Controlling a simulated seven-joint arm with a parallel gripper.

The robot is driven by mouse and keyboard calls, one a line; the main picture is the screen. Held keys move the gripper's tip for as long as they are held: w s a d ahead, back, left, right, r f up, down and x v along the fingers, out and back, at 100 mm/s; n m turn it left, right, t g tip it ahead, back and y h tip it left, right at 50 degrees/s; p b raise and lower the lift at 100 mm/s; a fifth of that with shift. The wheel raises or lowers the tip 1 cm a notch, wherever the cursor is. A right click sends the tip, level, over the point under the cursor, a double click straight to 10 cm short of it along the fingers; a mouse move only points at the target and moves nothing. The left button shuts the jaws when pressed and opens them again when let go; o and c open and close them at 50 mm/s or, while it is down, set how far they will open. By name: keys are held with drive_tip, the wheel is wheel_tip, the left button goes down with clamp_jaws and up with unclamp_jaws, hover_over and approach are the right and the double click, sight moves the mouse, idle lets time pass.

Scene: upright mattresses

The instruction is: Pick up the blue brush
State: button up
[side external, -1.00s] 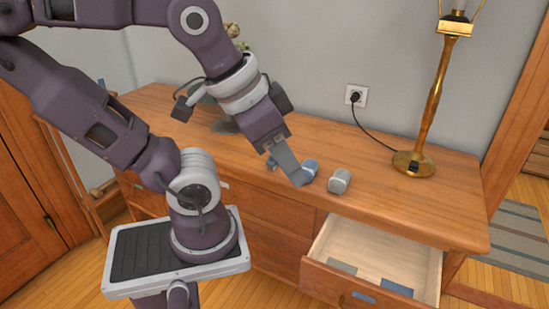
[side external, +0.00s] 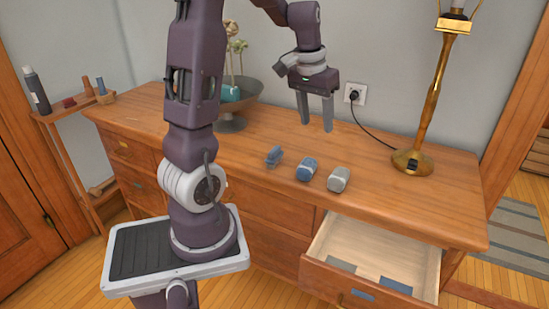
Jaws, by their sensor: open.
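On the wooden dresser top, a small blue item (side external: 274,157) of uneven shape lies left of a rounded blue block-like item (side external: 307,168). Either could be the blue brush; they are too small to tell which. A similar grey item (side external: 339,180) lies just right of the blue block-like one. My gripper (side external: 316,126) is open and empty, fingers pointing down. In the picture it hangs above and behind these items, apart from them.
The dresser (side external: 420,205) has an open drawer (side external: 372,245) at front right, with flat items inside. A brass lamp (side external: 430,105) stands at right, its cord running to a wall outlet (side external: 355,94). A bowl (side external: 245,115) with decorations stands at back left.

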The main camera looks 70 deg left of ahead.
drive_tip(key=s+a+f+n+g, duration=0.1)
drive_tip(key=a+f+n, duration=0.1)
drive_tip(key=a+f, duration=0.5)
drive_tip(key=n+g, duration=0.1)
hover_over(275, 148)
drive_tip(key=f, duration=0.6)
drive_tip(key=shift+s+d+f, duration=0.15)
drive_tip(key=shift+s+d, duration=0.1)
drive_tip(key=shift+s, duration=0.1)
drive_tip(key=f, duration=0.7)
drive_tip(key=shift+w+a, duration=0.25)
drive_tip(key=shift+w, duration=0.15)
clamp_jaws()
